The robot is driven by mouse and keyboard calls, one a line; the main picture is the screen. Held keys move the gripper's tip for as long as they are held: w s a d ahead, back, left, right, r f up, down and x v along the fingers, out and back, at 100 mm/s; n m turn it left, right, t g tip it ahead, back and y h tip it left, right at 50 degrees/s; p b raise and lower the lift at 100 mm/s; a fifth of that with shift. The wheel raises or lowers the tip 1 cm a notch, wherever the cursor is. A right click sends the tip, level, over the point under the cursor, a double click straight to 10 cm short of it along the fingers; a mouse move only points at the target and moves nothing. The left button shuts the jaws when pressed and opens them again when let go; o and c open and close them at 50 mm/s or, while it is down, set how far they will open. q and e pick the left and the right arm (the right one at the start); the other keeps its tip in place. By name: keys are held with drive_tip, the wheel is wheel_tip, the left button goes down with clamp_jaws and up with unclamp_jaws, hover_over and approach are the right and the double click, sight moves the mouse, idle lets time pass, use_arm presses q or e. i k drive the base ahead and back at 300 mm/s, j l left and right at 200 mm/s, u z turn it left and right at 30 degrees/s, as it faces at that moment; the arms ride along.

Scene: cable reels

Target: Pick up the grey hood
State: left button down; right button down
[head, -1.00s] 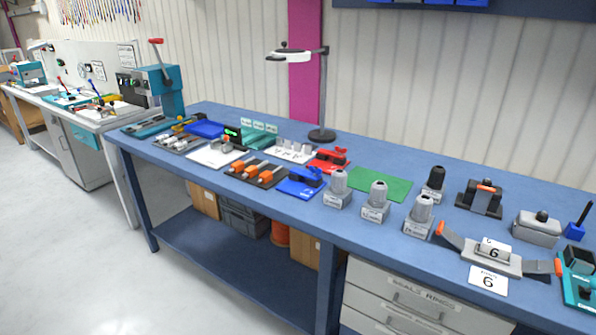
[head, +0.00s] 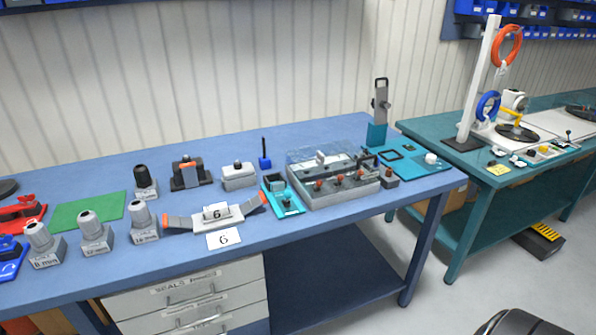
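A light grey box-shaped piece with a dark round knob on top, which looks like the grey hood (head: 238,178), stands upright on the blue bench (head: 330,225), right of centre in its row. It stands apart from its neighbours. To its left is a dark housing with a grey body and an orange bar (head: 188,175). Neither gripper shows in the head view, so nothing is seen touching the hood.
In front of the hood lies a grey holder with orange-tipped arms (head: 215,215) and a card reading 6 (head: 223,239). Three grey glands stand left, with a black one (head: 145,182) behind. A blue pen stand (head: 265,161) and a teal tray (head: 283,200) are close right.

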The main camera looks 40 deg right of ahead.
sight(238, 176)
drive_tip(key=z, duration=0.7)
drive_tip(key=i+l+u, duration=0.1)
drive_tip(key=l, duration=0.2)
